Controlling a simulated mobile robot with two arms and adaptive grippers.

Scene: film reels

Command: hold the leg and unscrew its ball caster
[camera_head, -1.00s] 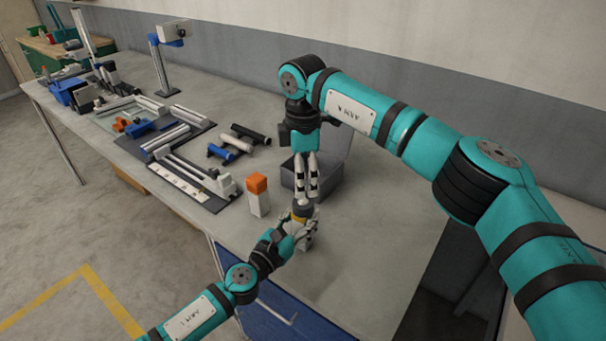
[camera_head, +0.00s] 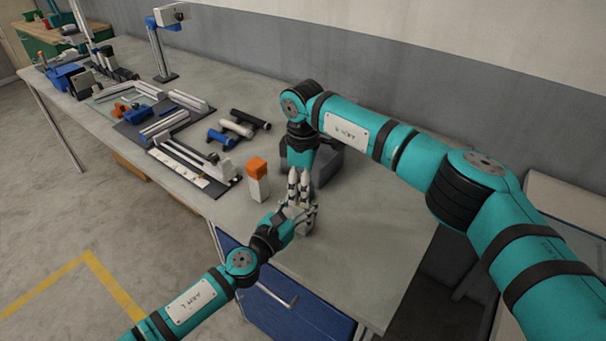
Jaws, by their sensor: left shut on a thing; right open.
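My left gripper (camera_head: 300,218) reaches in from the lower left, low over the front part of the bench. It is shut on the leg, which its fingers and those of my other hand mostly hide. My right gripper (camera_head: 297,200) points down from above, right at the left gripper's fingers. Its jaws are open, around or just beside the top of the held leg; I cannot tell which. The ball caster cannot be made out among the fingers.
A white block with an orange top (camera_head: 257,182) stands just left of the grippers. A grey box (camera_head: 327,165) is behind my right gripper. Black, white and blue cylinders (camera_head: 238,127) and rail fixtures (camera_head: 187,165) lie farther left. The bench at right (camera_head: 385,220) is clear.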

